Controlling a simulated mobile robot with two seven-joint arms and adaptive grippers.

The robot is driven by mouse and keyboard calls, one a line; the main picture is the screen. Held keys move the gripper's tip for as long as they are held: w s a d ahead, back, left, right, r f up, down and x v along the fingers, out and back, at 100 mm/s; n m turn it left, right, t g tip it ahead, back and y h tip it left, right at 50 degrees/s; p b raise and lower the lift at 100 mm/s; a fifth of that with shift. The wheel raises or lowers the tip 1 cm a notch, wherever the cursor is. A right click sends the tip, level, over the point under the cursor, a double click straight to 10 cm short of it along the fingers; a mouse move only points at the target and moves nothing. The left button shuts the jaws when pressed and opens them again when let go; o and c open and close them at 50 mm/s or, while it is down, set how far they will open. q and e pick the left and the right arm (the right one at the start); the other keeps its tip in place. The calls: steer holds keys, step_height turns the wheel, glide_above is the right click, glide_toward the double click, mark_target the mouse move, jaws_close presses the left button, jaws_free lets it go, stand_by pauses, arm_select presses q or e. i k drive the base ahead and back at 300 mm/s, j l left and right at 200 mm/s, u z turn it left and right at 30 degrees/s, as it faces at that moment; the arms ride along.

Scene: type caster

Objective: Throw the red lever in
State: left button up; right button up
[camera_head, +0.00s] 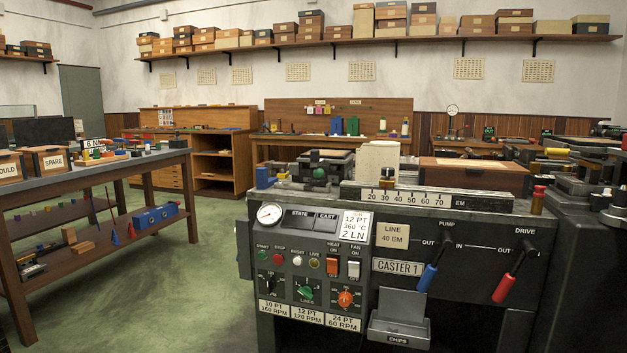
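The red lever (502,288) is on the right part of the front of the caster machine (460,215), under the label DRIVE. Its black shaft slants down and to the left from its pivot, with the red grip at the lower end, on the side of an OUT mark. A blue-gripped lever (427,278) under the label PUMP, to its left, slants down-left in a similar way between OUT and IN marks. Neither of my grippers shows in the head view, and nothing is seen touching the levers.
The control panel (308,265) with buttons, switches and knobs is left of the levers. A grey CHIPS tray (399,330) juts out below the CASTER 1 plate. A dark machine (585,270) stands close on the right. Green floor (190,275) is open to the left.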

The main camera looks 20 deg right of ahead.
mark_target(506, 283)
steer(key=z, duration=1.6)
